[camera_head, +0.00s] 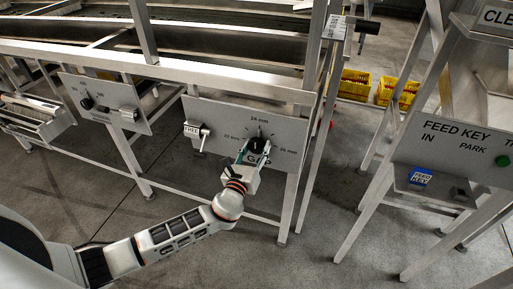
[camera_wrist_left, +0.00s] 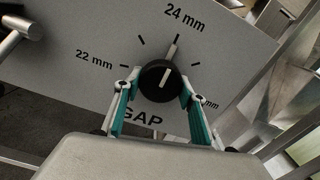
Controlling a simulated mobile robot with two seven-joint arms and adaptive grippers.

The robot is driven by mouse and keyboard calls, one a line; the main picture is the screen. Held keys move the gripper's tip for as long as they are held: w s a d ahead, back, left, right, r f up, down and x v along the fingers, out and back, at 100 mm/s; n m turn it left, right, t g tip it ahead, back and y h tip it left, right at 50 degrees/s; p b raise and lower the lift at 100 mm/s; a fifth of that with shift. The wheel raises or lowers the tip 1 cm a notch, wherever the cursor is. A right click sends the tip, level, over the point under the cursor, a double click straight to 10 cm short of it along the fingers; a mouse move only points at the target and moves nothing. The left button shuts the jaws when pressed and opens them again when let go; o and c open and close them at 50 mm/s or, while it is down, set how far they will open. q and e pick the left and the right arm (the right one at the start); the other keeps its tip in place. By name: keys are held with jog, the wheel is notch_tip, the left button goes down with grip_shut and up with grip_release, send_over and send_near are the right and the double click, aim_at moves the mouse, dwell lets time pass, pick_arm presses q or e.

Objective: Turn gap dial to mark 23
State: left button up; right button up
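The gap dial (camera_wrist_left: 160,81) is a round black knob on a grey panel (camera_head: 222,118), with GAP lettered below it. In the left wrist view the scale reads 22 mm at left and 24 mm at top; the right label is partly covered, and 26 mm shows in the head view. The knob's white line points up and slightly right, toward the 24 mm side. My left gripper (camera_wrist_left: 160,88) has one teal-sided finger on each side of the knob, with the tips against its rim. The dial also shows in the head view (camera_head: 256,144). My right gripper is out of view.
A lever with a tag (camera_head: 194,130) sits left of the dial. Another panel with a knob (camera_head: 87,103) stands further left. Frame posts (camera_head: 299,185) rise right of the panel. At right are a feed key panel (camera_head: 450,140), a blue key block (camera_head: 420,176) and yellow crates (camera_head: 354,84).

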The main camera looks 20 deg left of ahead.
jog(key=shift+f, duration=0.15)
pick_arm(q)
jog(key=shift+f+n+b, duration=0.1)
jog(key=shift+n+b, duration=0.45)
jog(key=shift+n, duration=0.35)
jog(key=n+b, duration=0.1)
jog(key=n, duration=0.2)
jog(key=shift+d+b, duration=0.1)
jog(key=shift+b, duration=0.2)
jog(key=n, duration=0.2)
jog(key=shift+n+b, duration=0.3)
jog(key=shift+b, duration=0.1)
jog(key=shift+n, duration=0.9)
jog(key=shift+r+n+b, duration=0.2)
jog(key=shift+n+b, duration=0.1)
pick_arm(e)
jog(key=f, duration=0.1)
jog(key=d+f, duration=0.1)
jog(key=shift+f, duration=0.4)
